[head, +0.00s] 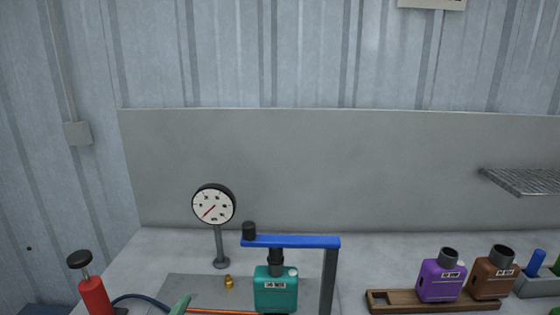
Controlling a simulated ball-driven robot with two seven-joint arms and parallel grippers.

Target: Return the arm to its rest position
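Neither of my grippers shows in the head view, and no arm link can be made out. A teal muffler (276,289) stands upright under the blue arm (290,242) of a bench fixture, with a black part between its top and the arm. A purple muffler (442,281) and a brown muffler (495,273) stand on a wooden rack (400,303) at the right. The lower parts of the teal muffler and the fixture are cut off by the bottom edge.
A dial gauge (214,204) stands on the grey bench (180,245) behind a small brass fitting (228,282). A red pump-like cylinder (94,297) with a dark hose is at the left. A wire shelf (525,181) juts out at the right. The bench between fixture and rack is clear.

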